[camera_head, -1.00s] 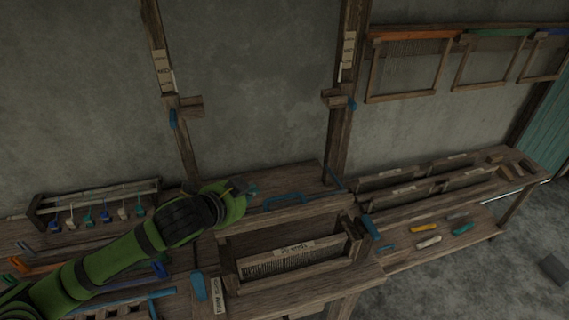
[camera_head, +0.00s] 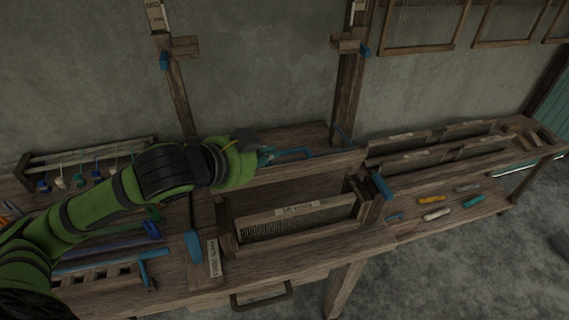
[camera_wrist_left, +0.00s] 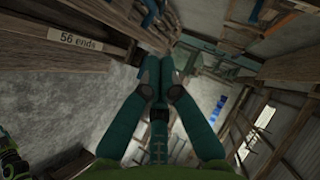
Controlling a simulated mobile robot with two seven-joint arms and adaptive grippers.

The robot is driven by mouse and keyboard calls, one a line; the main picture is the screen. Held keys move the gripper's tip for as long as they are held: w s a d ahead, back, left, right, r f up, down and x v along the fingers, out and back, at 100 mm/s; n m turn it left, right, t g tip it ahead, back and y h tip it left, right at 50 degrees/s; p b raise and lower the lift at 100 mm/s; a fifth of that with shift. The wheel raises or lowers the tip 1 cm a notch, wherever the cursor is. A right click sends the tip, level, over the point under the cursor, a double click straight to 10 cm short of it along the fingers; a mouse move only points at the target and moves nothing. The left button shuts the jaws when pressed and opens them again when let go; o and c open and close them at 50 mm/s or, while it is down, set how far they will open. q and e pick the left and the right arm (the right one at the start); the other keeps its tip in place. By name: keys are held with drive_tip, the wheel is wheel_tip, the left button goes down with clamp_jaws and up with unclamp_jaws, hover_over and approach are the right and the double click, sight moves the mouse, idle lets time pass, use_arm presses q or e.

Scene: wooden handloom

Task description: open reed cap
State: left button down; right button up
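The reed (camera_head: 300,224) stands upright in the wooden loom frame in the head view, with a pale label on its top bar. I cannot tell which bar is the cap. My right gripper is not in view.
Blue levers stand at the frame's left (camera_head: 194,246) and right (camera_head: 381,186). A rack with hanging tags (camera_head: 90,165) is at the back left. Spare reeds (camera_head: 430,155) and coloured tools (camera_head: 437,213) lie on the right bench. Wooden posts (camera_head: 346,95) rise behind.

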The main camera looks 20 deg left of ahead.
sight(296, 149)
use_arm(q)
drive_tip(key=b+x, duration=0.1)
drive_tip(key=x, duration=0.6)
drive_tip(key=shift+w+d, duration=0.15)
drive_tip(key=shift+w, duration=0.1)
drive_tip(key=shift+w+a+f, duration=0.3)
drive_tip(key=shift+w+f, duration=0.05)
drive_tip(key=shift+f, duration=0.15)
drive_tip(key=shift+w+a+f, duration=0.25)
drive_tip(key=shift+w+f, duration=0.1)
drive_tip(key=shift+f, duration=0.15)
drive_tip(key=shift+w+a+f, duration=0.35)
drive_tip(key=shift+w+f, duration=0.1)
drive_tip(key=shift+f, duration=0.1)
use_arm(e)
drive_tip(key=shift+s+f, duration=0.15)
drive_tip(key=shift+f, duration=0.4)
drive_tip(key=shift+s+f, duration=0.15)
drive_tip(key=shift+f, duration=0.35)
use_arm(q)
drive_tip(key=shift+r, duration=0.1)
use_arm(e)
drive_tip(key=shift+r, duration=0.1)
